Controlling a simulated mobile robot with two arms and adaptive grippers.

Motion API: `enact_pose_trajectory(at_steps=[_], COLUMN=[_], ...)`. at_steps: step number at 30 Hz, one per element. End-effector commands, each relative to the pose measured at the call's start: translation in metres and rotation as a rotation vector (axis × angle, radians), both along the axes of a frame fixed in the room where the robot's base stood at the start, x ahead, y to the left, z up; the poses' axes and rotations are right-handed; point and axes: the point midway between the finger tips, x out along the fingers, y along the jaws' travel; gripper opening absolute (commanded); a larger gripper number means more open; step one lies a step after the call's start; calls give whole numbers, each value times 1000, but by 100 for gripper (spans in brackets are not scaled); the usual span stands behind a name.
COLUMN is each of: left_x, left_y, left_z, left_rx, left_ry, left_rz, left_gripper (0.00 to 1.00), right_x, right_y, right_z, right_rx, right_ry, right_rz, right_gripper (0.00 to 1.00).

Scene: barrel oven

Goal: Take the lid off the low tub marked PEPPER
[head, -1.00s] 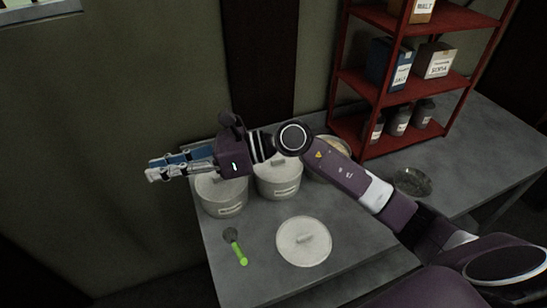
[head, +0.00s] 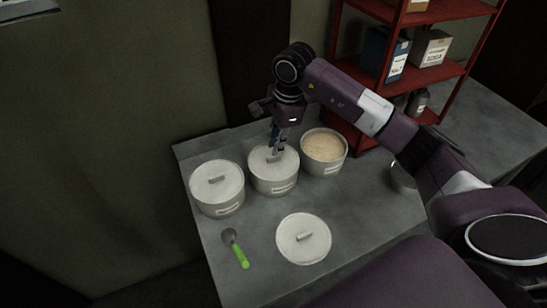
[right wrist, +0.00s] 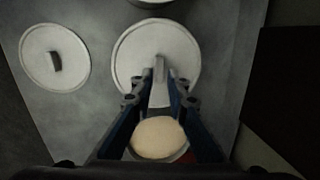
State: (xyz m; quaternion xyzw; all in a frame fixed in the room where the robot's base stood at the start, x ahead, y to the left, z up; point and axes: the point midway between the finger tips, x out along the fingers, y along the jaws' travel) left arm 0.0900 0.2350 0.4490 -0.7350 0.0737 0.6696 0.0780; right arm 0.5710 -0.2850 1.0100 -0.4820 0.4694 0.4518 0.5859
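Three low white tubs stand in a row on the grey table. The left tub (head: 229,208) and the middle tub (head: 284,187) have lids; their labels are too blurred to read, so I cannot tell which is marked PEPPER. My right gripper (head: 274,150) points down at the middle tub's lid. In the right wrist view the fingertips (right wrist: 161,76) are on either side of this lid's handle (right wrist: 161,68); they look open, with a narrow gap around it. The right tub (head: 324,150) is uncovered and holds tan contents. My left gripper is out of view.
A loose lid (head: 303,238) lies on the table (head: 255,228) in front of the tubs, beside a green-handled scoop (head: 236,249). A glass bowl (head: 402,181) is partly behind my right arm. A red shelf (head: 432,75) stands at the back right.

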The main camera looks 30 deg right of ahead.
Motion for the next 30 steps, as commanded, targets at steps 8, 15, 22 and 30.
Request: enact_pose_trajectory(at_steps=[8,15,22,30], left_x=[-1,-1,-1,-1], left_y=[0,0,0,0], left_z=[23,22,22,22], left_rx=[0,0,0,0], left_ry=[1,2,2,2], left_rz=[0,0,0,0], left_gripper=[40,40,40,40], right_x=[3,5,5,5], right_y=[0,1,1,1], right_z=[-36,-42,-41,-41], right_rx=[1,2,2,2], right_ry=[3,0,0,0], right_rz=[-1,1,1,1], right_gripper=[14,14,0,0])
